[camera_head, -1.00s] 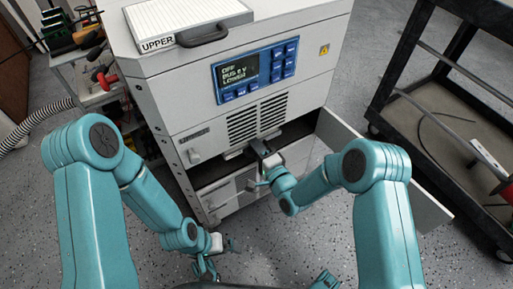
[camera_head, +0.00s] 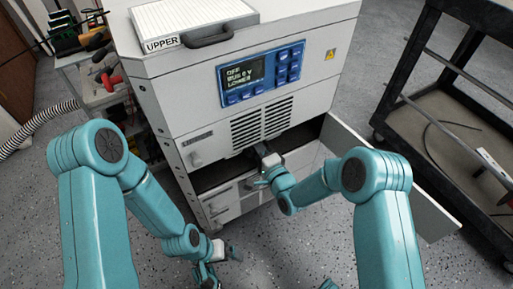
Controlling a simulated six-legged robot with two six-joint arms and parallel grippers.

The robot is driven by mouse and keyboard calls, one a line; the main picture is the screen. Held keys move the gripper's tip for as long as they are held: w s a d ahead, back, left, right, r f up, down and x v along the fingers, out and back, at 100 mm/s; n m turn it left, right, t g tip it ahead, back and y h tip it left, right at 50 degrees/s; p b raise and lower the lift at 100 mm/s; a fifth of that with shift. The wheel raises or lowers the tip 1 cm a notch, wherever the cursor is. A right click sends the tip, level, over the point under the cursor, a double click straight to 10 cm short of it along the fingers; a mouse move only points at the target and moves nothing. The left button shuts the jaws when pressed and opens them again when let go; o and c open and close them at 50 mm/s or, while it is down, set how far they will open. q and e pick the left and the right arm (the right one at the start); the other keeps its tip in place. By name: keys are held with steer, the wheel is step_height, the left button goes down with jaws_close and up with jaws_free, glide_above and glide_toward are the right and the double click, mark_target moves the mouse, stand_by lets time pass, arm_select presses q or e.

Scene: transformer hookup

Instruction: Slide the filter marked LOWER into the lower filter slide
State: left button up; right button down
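The grey cabinet (camera_head: 185,118) stands in front of me. Below its vent grille is a wide dark opening (camera_head: 215,175), seen on both sides of my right gripper (camera_head: 264,152). The opening's hinged door (camera_head: 375,170) is swung out to the right. My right gripper is at the middle of this opening; its finger gap is too small to judge. I cannot make out a filter marked LOWER; any filter there is hidden. The filter marked UPPER (camera_head: 190,22) lies on the cabinet top, handle toward me. My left gripper (camera_head: 218,264) hangs low before the cabinet, fingers apart and empty.
The cabinet's display (camera_head: 243,75) shows a line reading LOWER. A black cart (camera_head: 400,75) stands at right, near the open door. A tool cart (camera_head: 95,85) and a ribbed hose (camera_head: 35,128) are at left. Speckled floor (camera_head: 300,245) is clear in front.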

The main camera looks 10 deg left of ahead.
steer(key=shift+w+a+b, duration=0.35)
steer(key=shift+w, duration=0.15)
steer(key=c, duration=0.9)
jaws_free()
steer(key=shift+c, duration=0.2)
steer(key=shift+p+v, duration=0.3)
steer(key=shift+v, duration=2.25)
steer(key=shift+s+d, duration=0.1)
